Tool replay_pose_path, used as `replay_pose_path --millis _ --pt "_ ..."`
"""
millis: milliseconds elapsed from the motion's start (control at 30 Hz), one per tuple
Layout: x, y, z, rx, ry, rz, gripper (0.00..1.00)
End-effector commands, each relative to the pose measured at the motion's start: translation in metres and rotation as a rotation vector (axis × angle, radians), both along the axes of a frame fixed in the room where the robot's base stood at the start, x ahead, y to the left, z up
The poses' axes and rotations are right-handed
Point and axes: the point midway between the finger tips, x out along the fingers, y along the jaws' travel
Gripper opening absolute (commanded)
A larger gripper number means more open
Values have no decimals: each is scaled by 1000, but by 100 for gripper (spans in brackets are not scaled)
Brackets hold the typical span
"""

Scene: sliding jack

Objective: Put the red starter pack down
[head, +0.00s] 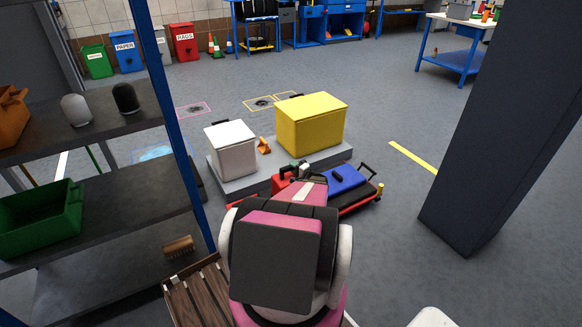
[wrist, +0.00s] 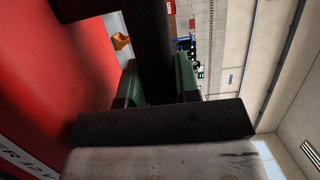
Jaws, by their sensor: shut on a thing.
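The red starter pack (head: 281,184) shows in the head view just in front of the grey platform, partly hidden behind my arm. In the wrist view its red face (wrist: 45,70) fills the left side, with part of a white label low down. My gripper (wrist: 158,80) is shut on the pack's black handle (wrist: 150,40), which stands between the two green-padded fingers. In the head view my gripper (head: 302,168) is small and mostly covered by my wrist. I cannot tell whether the pack's underside touches anything.
A low grey platform (head: 245,184) carries a white box (head: 231,150), a yellow box (head: 311,122) and a small orange object. A blue case (head: 344,179) lies on a red and black low board (head: 358,200) right of the pack. A shelf stands left, a dark pillar (head: 500,120) right.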

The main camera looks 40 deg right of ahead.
Motion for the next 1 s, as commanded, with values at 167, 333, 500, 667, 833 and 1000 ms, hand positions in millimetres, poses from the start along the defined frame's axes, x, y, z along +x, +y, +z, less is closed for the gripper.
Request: replay_pose_path --millis 167,333,500,667,833,1000 --pt "1 -1 -19 4 -3 0 0" --pt "1 0 -33 2 -5 0 0" --pt "0 0 -33 1 -5 0 0" --pt "0 0 -34 1 -5 0 0" --pt "0 0 -38 0 0 -1 55" --pt "0 0 -38 0 0 -1 55"
